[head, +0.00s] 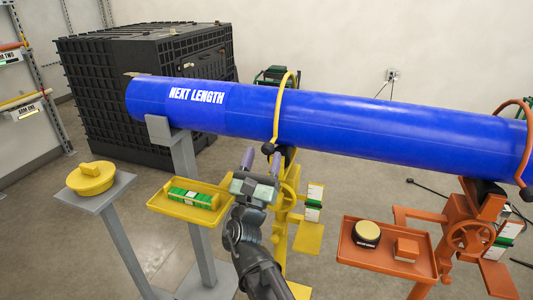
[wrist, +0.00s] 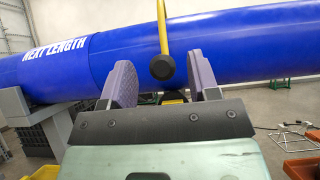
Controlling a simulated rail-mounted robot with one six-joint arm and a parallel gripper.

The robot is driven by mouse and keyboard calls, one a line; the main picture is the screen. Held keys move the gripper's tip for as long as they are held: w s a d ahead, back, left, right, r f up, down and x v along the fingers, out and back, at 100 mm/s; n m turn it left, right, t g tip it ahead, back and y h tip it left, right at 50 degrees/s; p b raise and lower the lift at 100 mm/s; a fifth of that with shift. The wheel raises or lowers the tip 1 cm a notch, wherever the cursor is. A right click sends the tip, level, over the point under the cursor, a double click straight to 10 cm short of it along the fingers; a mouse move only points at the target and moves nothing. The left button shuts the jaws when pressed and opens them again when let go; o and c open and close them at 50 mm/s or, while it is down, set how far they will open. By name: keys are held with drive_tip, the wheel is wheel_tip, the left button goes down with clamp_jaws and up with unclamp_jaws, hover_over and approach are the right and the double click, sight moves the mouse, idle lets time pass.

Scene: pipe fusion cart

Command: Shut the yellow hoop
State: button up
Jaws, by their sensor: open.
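The yellow hoop (head: 279,105) arches over the blue pipe (head: 350,120) and down its near side. It ends in a black knob (head: 268,149). In the wrist view the hoop (wrist: 162,32) hangs in front of the pipe, and its knob (wrist: 162,67) appears between my fingers, a little above a black part of the yellow stand. Whether the hoop's end is latched I cannot tell. My gripper (head: 262,163) is open and empty, just below and in front of the knob. In the wrist view its purple fingers (wrist: 160,78) stand apart on either side of the knob, with no visible contact.
A yellow tray (head: 160,208) with a green level lies left of my arm. An orange stand with a hoop (head: 528,130) and tray (head: 348,251) is at right. A grey pedestal (head: 118,190) holds a yellow cap. A black crate (head: 90,115) stands behind.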

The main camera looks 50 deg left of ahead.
drive_tip(key=b+v, duration=0.3)
drive_tip(key=v, duration=0.4)
